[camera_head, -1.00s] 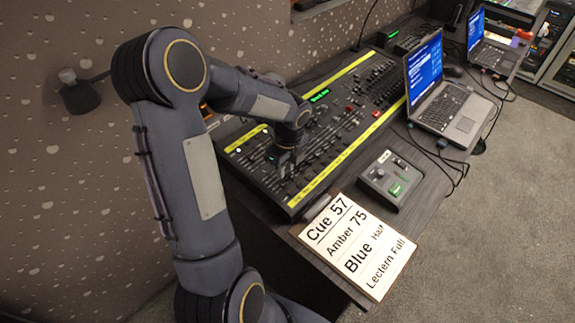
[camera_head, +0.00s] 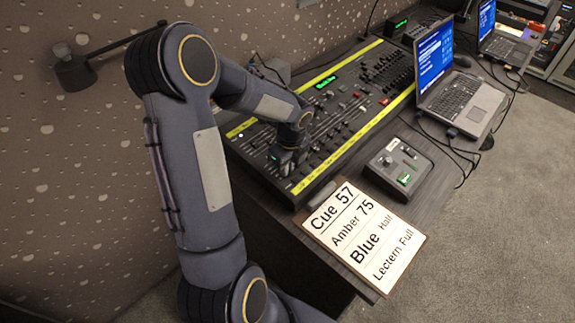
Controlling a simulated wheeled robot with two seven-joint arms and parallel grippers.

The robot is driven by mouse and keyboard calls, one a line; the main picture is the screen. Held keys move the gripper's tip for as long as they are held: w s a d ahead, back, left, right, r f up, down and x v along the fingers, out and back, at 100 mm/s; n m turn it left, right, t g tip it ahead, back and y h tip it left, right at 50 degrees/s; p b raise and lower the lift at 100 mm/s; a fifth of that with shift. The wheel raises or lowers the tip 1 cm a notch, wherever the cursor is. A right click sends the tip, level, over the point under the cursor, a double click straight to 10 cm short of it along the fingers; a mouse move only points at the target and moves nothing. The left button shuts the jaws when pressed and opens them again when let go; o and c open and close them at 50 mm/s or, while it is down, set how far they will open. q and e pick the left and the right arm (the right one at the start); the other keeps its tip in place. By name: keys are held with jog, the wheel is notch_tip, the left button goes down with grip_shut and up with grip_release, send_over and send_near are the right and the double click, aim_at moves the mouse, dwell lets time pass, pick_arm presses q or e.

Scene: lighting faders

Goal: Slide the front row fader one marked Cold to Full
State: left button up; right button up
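The lighting desk (camera_head: 345,128) lies on the dark table, with rows of faders and yellow label strips. The front yellow strip (camera_head: 352,140) carries the fader names, too small to read here, so I cannot pick out the one marked Cold. My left gripper (camera_head: 283,166) is down at the near left part of the desk, over or among the faders there. Its fingertips are small and dark against the desk. I cannot tell whether they are open or touching a fader. My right gripper is not in view.
A cue card (camera_head: 365,232) on a clipboard lies at the table's near edge. A small grey box (camera_head: 398,167) with a green-lit switch sits right of the desk. An open laptop (camera_head: 452,90) and cables stand behind it. A lamp (camera_head: 73,68) is on the wall at left.

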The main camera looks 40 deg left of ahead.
pick_arm(q)
jog(key=shift+c, duration=0.6)
jog(key=shift+a, duration=0.2)
jog(key=shift+w+a+r+p, duration=0.15)
jog(key=shift+a+p, duration=0.6)
jog(key=shift+a, duration=0.65)
jog(key=shift+w+a+r+p, duration=0.15)
jog(key=shift+a+p, duration=0.6)
jog(key=shift+a, duration=0.65)
jog(key=o, duration=0.4)
jog(key=shift+r+p, duration=1.1)
jog(key=shift+r, duration=0.15)
